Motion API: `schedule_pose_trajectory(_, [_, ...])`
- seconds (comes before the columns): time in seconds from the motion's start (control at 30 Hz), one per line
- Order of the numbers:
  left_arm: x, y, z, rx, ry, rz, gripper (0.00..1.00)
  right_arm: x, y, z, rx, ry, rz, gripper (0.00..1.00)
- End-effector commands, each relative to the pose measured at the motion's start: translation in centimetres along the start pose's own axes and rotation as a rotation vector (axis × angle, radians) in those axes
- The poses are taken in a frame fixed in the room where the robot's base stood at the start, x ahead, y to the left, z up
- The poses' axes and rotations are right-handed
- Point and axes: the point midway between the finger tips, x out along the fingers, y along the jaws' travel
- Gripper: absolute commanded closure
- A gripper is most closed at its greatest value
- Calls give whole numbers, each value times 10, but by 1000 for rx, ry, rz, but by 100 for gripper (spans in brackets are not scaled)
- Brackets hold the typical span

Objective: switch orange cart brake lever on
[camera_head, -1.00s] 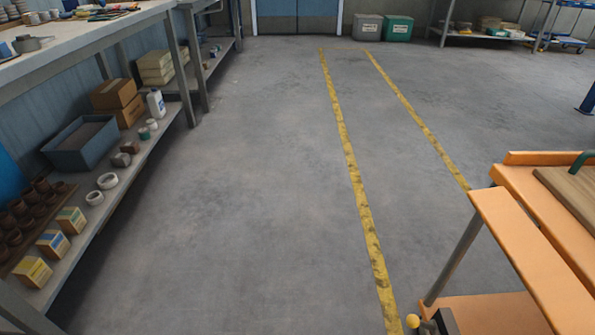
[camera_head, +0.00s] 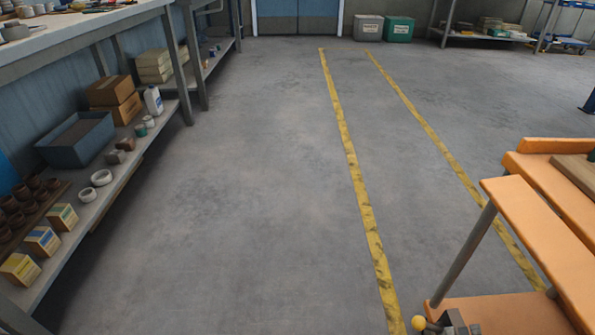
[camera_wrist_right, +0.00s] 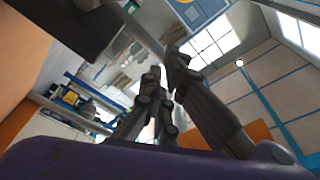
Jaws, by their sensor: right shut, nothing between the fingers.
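The orange cart (camera_head: 525,215) stands at the lower right of the head view, with a grey post and a lower orange shelf. A small yellow ball knob (camera_head: 418,323), apparently the brake lever's end, shows low at the cart's near left corner. Dark grey parts sit just right of it, cut by the frame's bottom edge; I cannot tell whether they are the lever's mount or my gripper. In the right wrist view my right gripper (camera_wrist_right: 166,74) is shut and empty, its dark fingers close together. Contact with the lever cannot be seen. My left gripper is out of view.
A workbench with a loaded lower shelf (camera_head: 122,178) runs along the left. Open grey floor with yellow lines (camera_head: 352,165) lies between bench and cart. A grey bin (camera_head: 368,28) and a green bin (camera_head: 398,29) stand at the back.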

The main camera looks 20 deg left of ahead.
Motion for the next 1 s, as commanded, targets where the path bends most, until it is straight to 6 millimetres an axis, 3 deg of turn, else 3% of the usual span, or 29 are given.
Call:
schedule_pose_trajectory(0.2, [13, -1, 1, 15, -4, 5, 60, 47, 1, 1, 0, 1, -2, 100])
schedule_pose_trajectory(0.3, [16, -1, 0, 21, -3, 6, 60, 36, 3, 20, 2, -2, 4, 100])
schedule_pose_trajectory(0.5, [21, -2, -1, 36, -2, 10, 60, 30, 1, 35, 0, 0, 1, 100])
schedule_pose_trajectory(1.0, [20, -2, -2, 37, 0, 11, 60, 28, 0, 38, -6, 0, 0, 100])
